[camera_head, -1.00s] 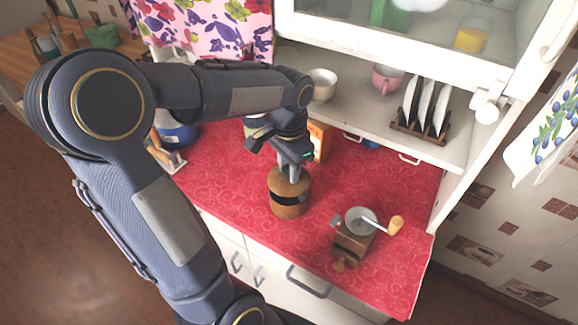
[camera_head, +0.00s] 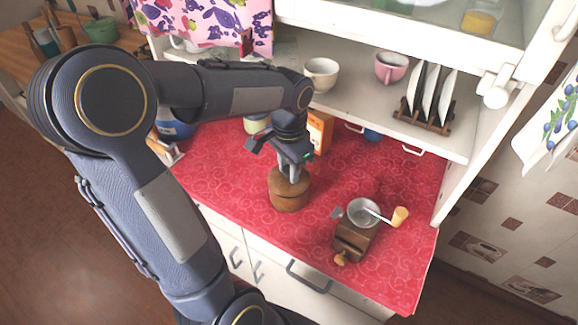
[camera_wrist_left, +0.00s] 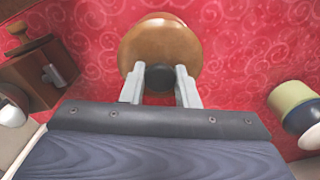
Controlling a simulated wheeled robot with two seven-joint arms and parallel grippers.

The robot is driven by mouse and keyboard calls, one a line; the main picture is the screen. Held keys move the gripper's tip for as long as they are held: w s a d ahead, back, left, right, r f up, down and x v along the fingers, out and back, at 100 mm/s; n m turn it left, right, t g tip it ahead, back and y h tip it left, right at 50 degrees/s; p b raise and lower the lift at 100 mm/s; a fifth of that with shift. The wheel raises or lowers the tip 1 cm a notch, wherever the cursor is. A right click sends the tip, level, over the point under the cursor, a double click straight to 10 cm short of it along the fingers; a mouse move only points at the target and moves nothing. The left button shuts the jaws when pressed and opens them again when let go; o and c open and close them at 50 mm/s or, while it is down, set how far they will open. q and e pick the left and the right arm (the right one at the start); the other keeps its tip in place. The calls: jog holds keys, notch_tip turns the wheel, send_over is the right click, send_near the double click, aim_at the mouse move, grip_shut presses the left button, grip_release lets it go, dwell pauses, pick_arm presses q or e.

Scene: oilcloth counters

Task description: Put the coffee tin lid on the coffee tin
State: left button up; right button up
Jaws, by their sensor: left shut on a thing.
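The coffee tin (camera_head: 288,204) is a brown, wood-coloured cylinder standing on the red counter, near its front edge. The coffee tin lid (camera_head: 290,184) is a brown round disc sitting on top of the tin, with no gap showing between them. In the left wrist view the lid (camera_wrist_left: 160,42) hides the tin below, and its dark round knob (camera_wrist_left: 160,78) is between the fingers. My left gripper (camera_head: 290,172) points down from above and is shut on the lid's knob. My right gripper is not in view.
A coffee grinder (camera_head: 354,238) with a crank stands right of the tin. An orange box (camera_head: 319,131) is behind my gripper. A shelf above the counter holds a white bowl (camera_head: 321,74), a pink cup (camera_head: 391,67) and a plate rack (camera_head: 424,118). Red counter right of the box is clear.

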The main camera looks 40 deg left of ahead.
pick_arm(q)
jog(key=shift+f, duration=0.3)
dwell(0.4)
jog(key=o, duration=1)
jog(key=shift+o, duration=0.2)
jog(key=shift+r, duration=0.1)
notch_tip(320, 180, up, 6)
jog(key=p, duration=0.5)
